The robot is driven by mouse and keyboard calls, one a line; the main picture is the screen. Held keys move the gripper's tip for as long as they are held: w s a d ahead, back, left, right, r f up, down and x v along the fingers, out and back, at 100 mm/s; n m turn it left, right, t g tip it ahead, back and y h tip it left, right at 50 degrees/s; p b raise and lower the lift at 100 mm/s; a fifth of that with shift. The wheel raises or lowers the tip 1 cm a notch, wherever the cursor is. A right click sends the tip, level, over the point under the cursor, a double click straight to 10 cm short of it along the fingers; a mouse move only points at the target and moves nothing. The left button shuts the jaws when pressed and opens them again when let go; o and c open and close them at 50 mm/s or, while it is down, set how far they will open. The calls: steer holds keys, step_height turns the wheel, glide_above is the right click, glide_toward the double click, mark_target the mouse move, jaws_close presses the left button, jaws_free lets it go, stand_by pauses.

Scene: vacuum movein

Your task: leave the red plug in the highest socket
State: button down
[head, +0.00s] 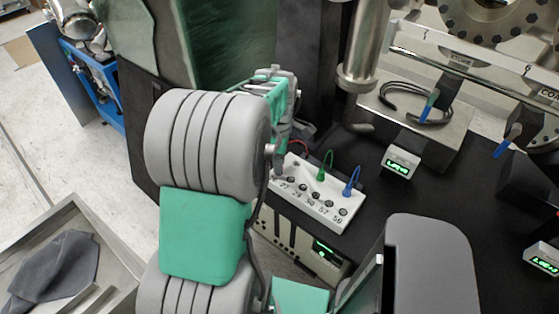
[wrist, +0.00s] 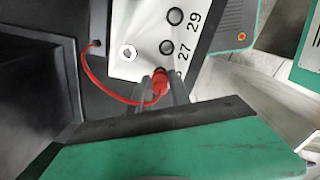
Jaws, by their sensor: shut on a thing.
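The red plug (wrist: 161,76) is between the fingers of my gripper (wrist: 159,86), which is shut on it, at the panel's edge near the socket marked 27. I cannot tell whether its tip touches the panel. Its red cable loops left to a hole in the dark surface. The white socket panel (head: 325,205) has a row of dark sockets with small numbers; the wrist view shows the socket marked 27 (wrist: 167,47) and the socket marked 29 (wrist: 175,17), both empty.
A green plug (head: 322,172) and a blue plug (head: 349,188) stand along the panel's back edge with their cables. A small box with a lit green display (head: 400,162) stands to the right. A metal column (head: 360,50) rises behind. Dark bench top lies between.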

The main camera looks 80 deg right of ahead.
steer(key=shift+f+b, duration=0.55)
steer(key=shift+f, duration=0.3)
steer(key=c, duration=1.1)
jaws_free()
step_height(320, 180, up, 8)
steer(key=shift+f+b, duration=0.1)
steer(key=shift+b, duration=0.35)
steer(key=w+a+r+t+h, duration=0.1)
steer(key=w+a, duration=0.8)
steer(key=w, duration=0.2)
steer(key=w+a+r, duration=0.1)
steer(key=w+a, duration=0.7)
steer(key=w, duration=0.4)
steer(key=w+a+t, duration=0.1)
steer(key=a, duration=1.5)
steer(key=w+a+t+y, duration=0.1)
steer(key=a, duration=0.7)
steer(key=shift+w+a+f+t, duration=0.1)
steer(key=shift+w+f+t, duration=0.2)
steer(key=shift+f, duration=0.1)
